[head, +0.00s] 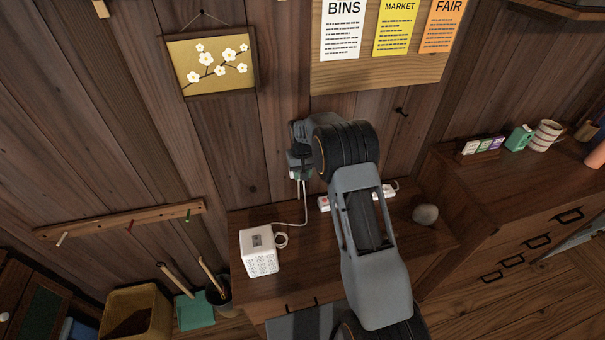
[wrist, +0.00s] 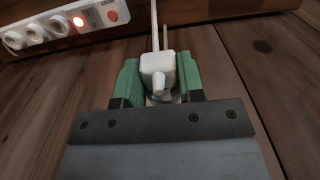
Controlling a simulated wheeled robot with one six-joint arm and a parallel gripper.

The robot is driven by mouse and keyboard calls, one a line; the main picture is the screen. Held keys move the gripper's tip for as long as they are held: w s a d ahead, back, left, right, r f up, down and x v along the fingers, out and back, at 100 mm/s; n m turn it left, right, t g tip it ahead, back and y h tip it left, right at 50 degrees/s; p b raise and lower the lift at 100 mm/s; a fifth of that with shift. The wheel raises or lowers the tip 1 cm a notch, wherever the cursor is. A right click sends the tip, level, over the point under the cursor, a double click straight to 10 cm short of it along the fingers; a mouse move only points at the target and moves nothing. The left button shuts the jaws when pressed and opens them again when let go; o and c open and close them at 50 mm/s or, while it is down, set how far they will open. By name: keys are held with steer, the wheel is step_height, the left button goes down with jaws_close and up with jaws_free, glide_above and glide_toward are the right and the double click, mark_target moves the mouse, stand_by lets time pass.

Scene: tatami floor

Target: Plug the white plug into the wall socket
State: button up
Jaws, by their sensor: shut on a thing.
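My gripper (head: 300,172) is near the wall boards, above the back of the low wooden desk. In the wrist view its green fingers (wrist: 160,88) are shut on the white plug (wrist: 158,68), one on each side. The plug's cord leads away at the top of that view; in the head view a white cord (head: 304,205) hangs from the gripper towards a white box (head: 260,254) on the desk. A pale round part shows below the plug in the wrist view; I cannot tell what it is. No wall socket is clearly visible; my arm and gripper cover part of the wall.
A grey round object (head: 426,214) sits right of my arm. A framed blossom picture (head: 212,62) and noticeboard (head: 375,72) hang above.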

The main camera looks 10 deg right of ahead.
steer(key=shift+w+r, duration=0.35)
steer(key=shift+w, duration=0.15)
steer(key=o, duration=0.8)
steer(key=shift+c, duration=0.2)
steer(key=shift+o, duration=0.4)
steer(key=shift+w+r, duration=0.2)
steer(key=shift+r, duration=0.35)
steer(key=shift+o, duration=0.5)
step_height(320, 180, up, 12)
steer(key=s+b, duration=0.1)
steer(key=b, duration=0.1)
steer(key=s+r+t, duration=0.2)
steer(key=s, duration=1.3)
steer(key=s+r+t, duration=0.2)
steer(key=s, duration=1.3)
steer(key=shift+r+t, duration=0.25)
steer(key=shift+t, duration=0.05)
